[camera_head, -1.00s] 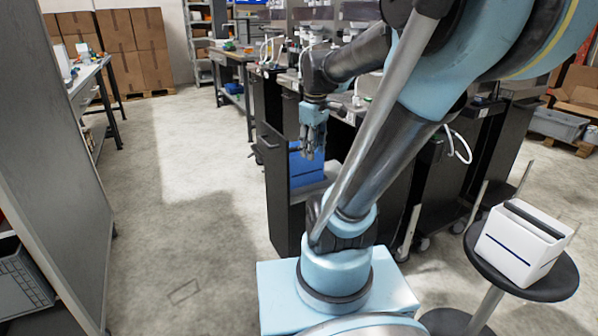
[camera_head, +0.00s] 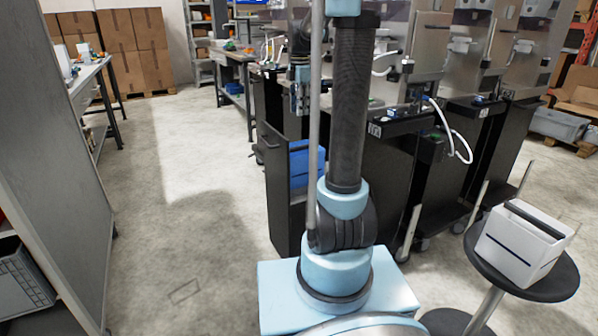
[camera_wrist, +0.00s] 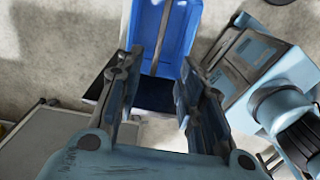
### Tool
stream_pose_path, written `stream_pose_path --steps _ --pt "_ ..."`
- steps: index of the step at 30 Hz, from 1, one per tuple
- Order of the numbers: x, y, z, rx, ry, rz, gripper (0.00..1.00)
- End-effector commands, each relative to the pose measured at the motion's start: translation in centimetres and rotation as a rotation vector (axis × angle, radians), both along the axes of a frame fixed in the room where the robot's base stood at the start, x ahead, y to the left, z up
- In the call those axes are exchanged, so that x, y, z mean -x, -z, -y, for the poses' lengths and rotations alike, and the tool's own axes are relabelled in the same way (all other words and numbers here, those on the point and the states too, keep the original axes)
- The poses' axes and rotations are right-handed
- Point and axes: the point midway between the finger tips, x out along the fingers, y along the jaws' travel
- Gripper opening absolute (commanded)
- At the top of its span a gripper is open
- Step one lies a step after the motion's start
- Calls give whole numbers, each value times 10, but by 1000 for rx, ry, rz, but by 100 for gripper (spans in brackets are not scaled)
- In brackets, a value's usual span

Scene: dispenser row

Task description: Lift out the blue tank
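The blue tank (camera_head: 306,165) sits in the pulled-out compartment of a black cabinet (camera_head: 282,215) in the head view, partly hidden behind my arm. In the wrist view the blue tank (camera_wrist: 178,58) lies below and beyond my fingers, with a grey bar along its middle. My gripper (camera_head: 300,98) is above the tank in the head view, partly hidden by my arm. In the wrist view my gripper (camera_wrist: 160,62) has its fingers wide apart, with nothing held between them.
A white bin (camera_head: 522,245) with a dark handle stands on a round black stool (camera_head: 555,283) at right. A row of dispensers with black cabinets (camera_head: 400,170) runs behind my arm. A grey panel (camera_head: 55,170) stands at left. The floor between is clear.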

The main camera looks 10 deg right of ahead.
Motion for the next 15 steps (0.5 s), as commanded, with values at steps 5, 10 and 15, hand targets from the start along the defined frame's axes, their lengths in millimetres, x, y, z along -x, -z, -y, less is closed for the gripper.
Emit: stream_pose_path --steps 5,10,15 --pt "-2 18 0 0 -12 -1 35" --pt "-2 46 0 0 -10 -1 35" --pt "-2 73 0 0 -9 -1 35"
